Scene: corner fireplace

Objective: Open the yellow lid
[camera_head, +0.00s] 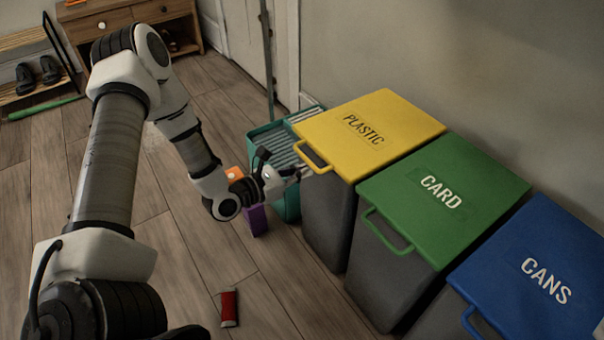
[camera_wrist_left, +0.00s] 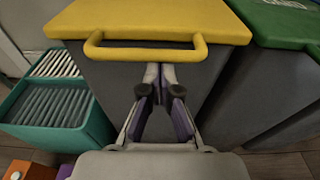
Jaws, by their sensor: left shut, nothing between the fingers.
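The yellow lid (camera_head: 368,130), marked PLASTIC, lies flat and closed on a dark grey bin (camera_head: 327,215). Its yellow loop handle (camera_head: 312,160) sticks out at the front edge. In the left wrist view the yellow lid (camera_wrist_left: 150,18) fills the top, with its handle (camera_wrist_left: 145,52) just below. My left gripper (camera_head: 295,174) is shut and empty, just below and in front of the handle. In the left wrist view my shut fingertips (camera_wrist_left: 159,72) reach to about the handle's bar; I cannot tell whether they touch it. My right gripper is not in view.
A green CARD lid (camera_head: 445,195) and a blue CANS lid (camera_head: 540,270) stand to the right. A teal crate (camera_head: 288,205) stands left of the yellow bin.

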